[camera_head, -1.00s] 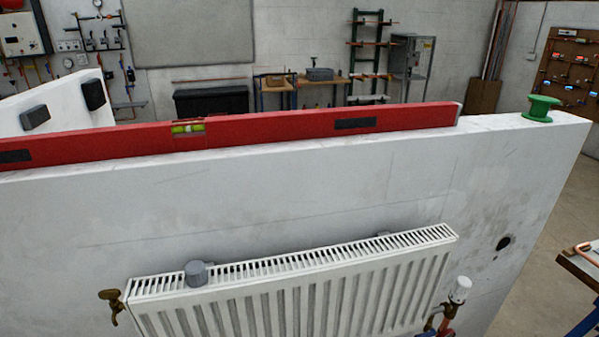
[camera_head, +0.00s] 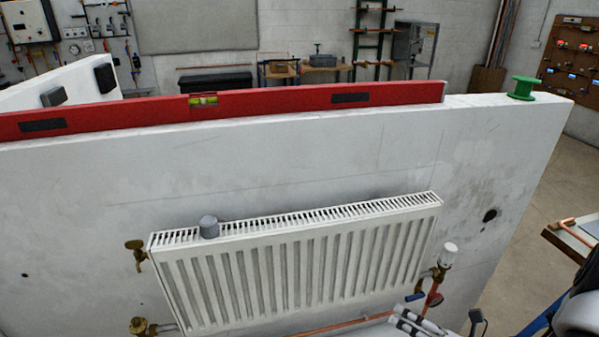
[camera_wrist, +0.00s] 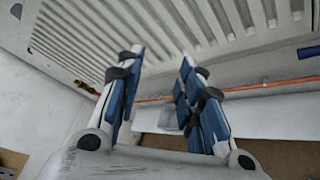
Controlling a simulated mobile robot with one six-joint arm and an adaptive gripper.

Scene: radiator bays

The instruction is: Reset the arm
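My gripper (camera_wrist: 162,62) shows in the wrist view with its two blue-padded fingers apart and nothing held between them. It points toward the white radiator (camera_wrist: 165,30) and a copper pipe (camera_wrist: 265,87) below it. How far the fingertips are from them is hard to tell. In the head view, part of my arm (camera_head: 578,312) shows at the lower right corner, mostly cut off by the frame edge.
The radiator (camera_head: 300,265) hangs on a white wall panel (camera_head: 290,165), with a grey cap (camera_head: 208,227) on top and a white-headed valve (camera_head: 449,255) at right. A red level (camera_head: 270,101) and green spool (camera_head: 523,88) rest on the panel's top. A bench (camera_head: 575,238) stands right.

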